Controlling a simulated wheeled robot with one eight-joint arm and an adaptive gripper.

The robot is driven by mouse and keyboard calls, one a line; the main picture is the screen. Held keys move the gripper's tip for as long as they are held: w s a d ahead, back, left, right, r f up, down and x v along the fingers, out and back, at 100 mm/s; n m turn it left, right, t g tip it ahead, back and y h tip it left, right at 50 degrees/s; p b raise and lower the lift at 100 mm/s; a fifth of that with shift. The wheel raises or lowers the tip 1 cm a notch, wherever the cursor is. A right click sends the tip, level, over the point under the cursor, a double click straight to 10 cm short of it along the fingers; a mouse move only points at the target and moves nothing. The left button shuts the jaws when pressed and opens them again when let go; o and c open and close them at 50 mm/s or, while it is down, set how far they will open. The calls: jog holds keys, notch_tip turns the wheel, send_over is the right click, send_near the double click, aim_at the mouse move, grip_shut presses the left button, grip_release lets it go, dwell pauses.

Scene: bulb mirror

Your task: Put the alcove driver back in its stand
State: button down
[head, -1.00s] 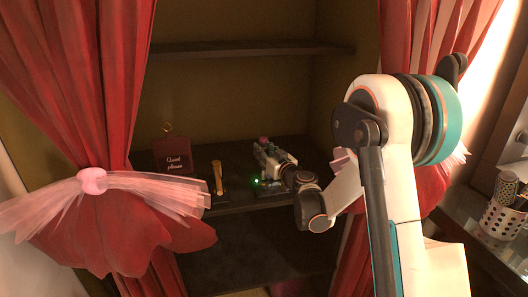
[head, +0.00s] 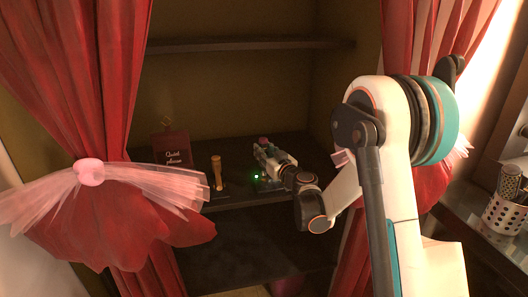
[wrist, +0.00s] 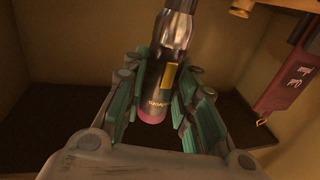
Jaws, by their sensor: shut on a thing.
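My gripper (head: 265,154) is over the middle shelf of the alcove. In the wrist view its teal fingers (wrist: 160,100) are shut on the driver (wrist: 168,70). The driver has a metal upper part, a dark body with a yellow label, and a pink end. In the head view only a small pink part of the driver (head: 263,140) shows above the fingers. A green light (head: 255,177) glows just below the gripper. I cannot clearly make out the stand, or whether the driver touches it.
A short brass cylinder (head: 217,172) stands upright on the shelf (head: 235,199), left of my gripper. A dark red sign (head: 172,148) stands behind it. Red curtains (head: 70,110) flank the alcove, and an upper shelf (head: 250,46) crosses above.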

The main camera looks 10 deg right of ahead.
jog(key=shift+f+b, duration=0.9)
jog(key=shift+f, duration=0.3)
jog(key=c, duration=1.2)
grip_release()
jog(key=shift+s, duration=0.15)
jog(key=v, duration=1.1)
jog(key=shift+s, duration=0.4)
jog(key=shift+d, duration=0.15)
